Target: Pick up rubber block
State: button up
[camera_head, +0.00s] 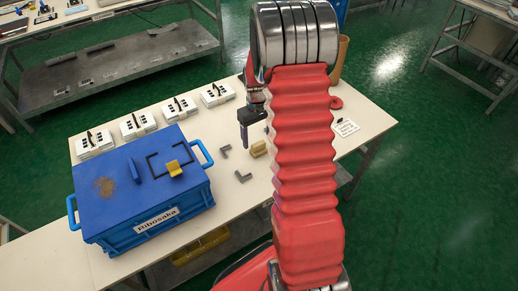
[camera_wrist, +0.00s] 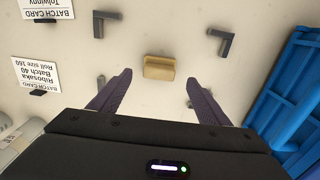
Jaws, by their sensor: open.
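A tan block (camera_head: 258,149), which looks like the rubber block, lies on the pale table to the right of the blue crate. In the wrist view the block (camera_wrist: 158,68) lies beyond my fingertips, roughly centred between them. My gripper (camera_wrist: 157,78) is open and empty, its two dark fingers spread wide on either side. In the head view my gripper (camera_head: 247,130) hangs above the table, up and left of the block, partly hidden by my red arm. A yellow block-like piece (camera_head: 174,168) sits on the crate's lid.
The blue crate (camera_head: 150,215) labelled Ribosaka stands at left. Grey L-shaped pieces (camera_head: 225,151) lie between crate and block. White boxes (camera_head: 134,124) line the back edge. A batch card (camera_wrist: 35,75) lies at left in the wrist view; table around the block is mostly clear.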

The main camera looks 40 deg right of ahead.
aim_at(258, 144)
jog(key=shift+s+d+f, duration=0.1)
jog(key=shift+f, duration=2.2)
jog(key=shift+c, duration=0.7)
jog(key=c, duration=1)
jog(key=shift+r, duration=0.1)
notch_tip(258, 144, up, 10)
jog(key=shift+f, duration=0.1)
